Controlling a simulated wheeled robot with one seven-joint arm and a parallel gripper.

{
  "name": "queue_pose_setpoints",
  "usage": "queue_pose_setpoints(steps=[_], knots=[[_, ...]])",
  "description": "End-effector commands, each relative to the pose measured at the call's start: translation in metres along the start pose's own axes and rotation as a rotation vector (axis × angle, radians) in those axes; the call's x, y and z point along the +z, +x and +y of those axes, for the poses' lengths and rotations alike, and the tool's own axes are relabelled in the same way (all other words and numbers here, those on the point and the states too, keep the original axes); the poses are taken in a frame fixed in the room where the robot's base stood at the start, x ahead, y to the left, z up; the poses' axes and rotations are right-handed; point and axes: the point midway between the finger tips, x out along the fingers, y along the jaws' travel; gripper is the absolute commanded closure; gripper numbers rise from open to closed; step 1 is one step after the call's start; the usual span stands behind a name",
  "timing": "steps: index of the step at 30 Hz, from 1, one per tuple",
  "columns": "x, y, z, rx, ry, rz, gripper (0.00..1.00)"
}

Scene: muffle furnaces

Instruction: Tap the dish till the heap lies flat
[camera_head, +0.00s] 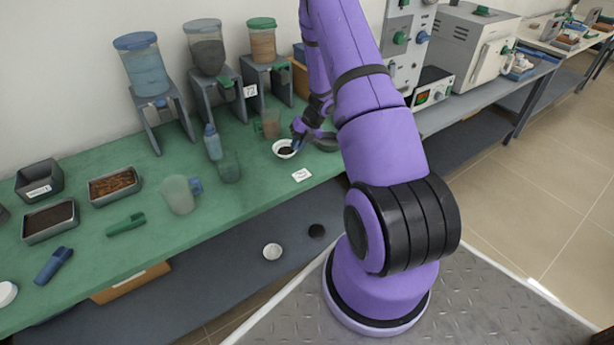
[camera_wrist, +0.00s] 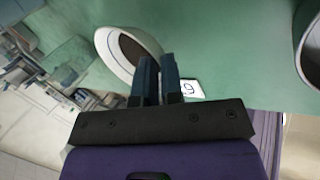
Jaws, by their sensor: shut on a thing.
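The dish (camera_head: 278,150) is a small white bowl on the green bench, with dark material (camera_head: 286,150) inside. In the wrist view the dish (camera_wrist: 106,48) is at the upper left, just beyond my fingers, and the dark heap (camera_wrist: 135,50) shows as a brown patch. Whether its surface is flat or mounded cannot be told. My gripper (camera_head: 294,145) is at the dish's right side. In the wrist view my gripper (camera_wrist: 158,68) has its two dark fingers close together at the dish's rim, shut on it. The fingers hide part of the near rim.
A white card (camera_head: 302,175) lies in front of the dish. A dark shallow bowl (camera_head: 327,142) is to its right, beside my arm. Hoppers (camera_head: 207,55) line the back. The front bench edge is near.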

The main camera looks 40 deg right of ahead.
Motion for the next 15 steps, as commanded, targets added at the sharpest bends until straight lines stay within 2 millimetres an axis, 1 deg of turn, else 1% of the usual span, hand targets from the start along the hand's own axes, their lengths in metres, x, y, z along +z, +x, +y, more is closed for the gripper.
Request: queue_pose_setpoints(steps=[1, 3, 5, 12, 15], knots=[[0.0, 0.009, -0.005, 0.0, 0.002, 0.001, 1.0], [0.0, 0.02, -0.012, 0.0, 0.002, 0.001, 1.0], [0.001, 0.027, -0.015, 0.001, 0.001, -0.001, 1.0], [0.001, 0.024, -0.013, 0.0, -0.001, -0.002, 1.0], [0.001, 0.019, -0.011, 0.0, -0.002, -0.002, 1.0]])
